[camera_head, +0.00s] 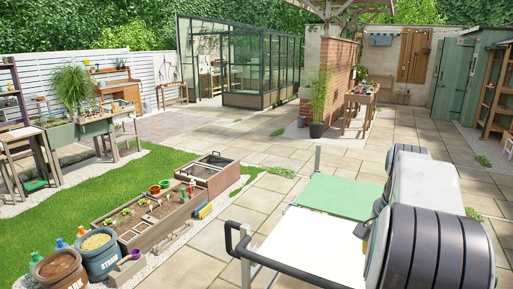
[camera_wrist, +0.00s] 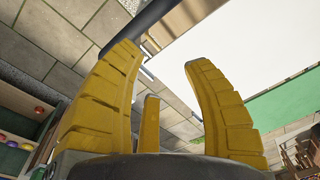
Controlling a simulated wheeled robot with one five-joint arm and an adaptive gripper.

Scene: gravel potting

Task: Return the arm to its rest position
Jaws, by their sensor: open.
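My gripper (camera_wrist: 160,60) shows in the wrist view, with its yellow ribbed fingers spread apart and nothing between them. A shorter yellow piece stands between the finger bases. Beyond the fingertips lie paving and the white top of my own base, with a dark rail beside it. In the head view my arm's thick grey and white links are bunched at the right, above my base. My gripper itself is not visible there.
A wooden raised bed (camera_head: 150,215) with seedlings stands left of my base. Tubs of bark (camera_head: 60,268) and a pale material (camera_head: 98,252) stand in front of it. A potted bamboo (camera_head: 317,110) is by the brick wall (camera_head: 340,75). Paving (camera_head: 265,200) between is clear.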

